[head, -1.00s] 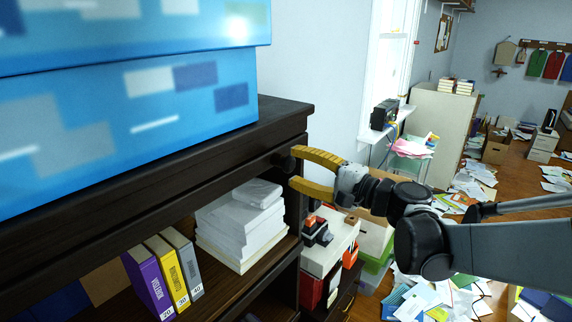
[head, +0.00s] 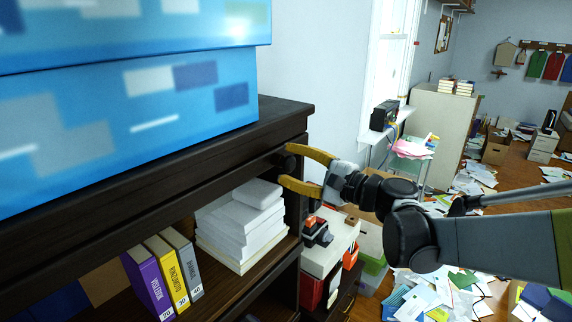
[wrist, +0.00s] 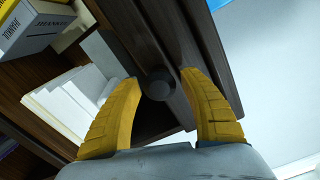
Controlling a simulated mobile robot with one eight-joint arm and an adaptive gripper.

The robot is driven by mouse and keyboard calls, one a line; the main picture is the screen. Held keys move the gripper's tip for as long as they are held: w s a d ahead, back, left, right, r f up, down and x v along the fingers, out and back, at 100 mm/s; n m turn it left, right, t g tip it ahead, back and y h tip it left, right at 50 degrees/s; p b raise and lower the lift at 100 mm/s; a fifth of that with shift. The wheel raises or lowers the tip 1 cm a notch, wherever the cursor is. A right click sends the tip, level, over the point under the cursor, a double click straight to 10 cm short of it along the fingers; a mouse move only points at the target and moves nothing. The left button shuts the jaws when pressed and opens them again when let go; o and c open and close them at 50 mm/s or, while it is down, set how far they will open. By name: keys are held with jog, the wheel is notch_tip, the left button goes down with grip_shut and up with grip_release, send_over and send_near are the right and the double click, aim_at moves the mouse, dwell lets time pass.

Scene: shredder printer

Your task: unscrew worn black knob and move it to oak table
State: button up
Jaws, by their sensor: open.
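The black knob (head: 287,162) sits on the right end of the dark wooden shelf unit, just under its top edge. In the wrist view the round knob (wrist: 158,84) lies between the two yellow fingers, near their tips. My gripper (head: 285,163) is open, with one finger above and one below the knob in the head view. Gaps show between the knob and both fingers in the wrist view. I cannot pick out the oak table with certainty.
Blue patterned boxes (head: 130,120) stand on the shelf unit (head: 200,158). White paper stacks (head: 240,225) and binders (head: 165,275) fill the shelf below. Papers (head: 470,285) litter the floor at right.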

grip_shut()
dwell(0.3)
jog(key=n, duration=1.1)
jog(key=shift+n, duration=0.3)
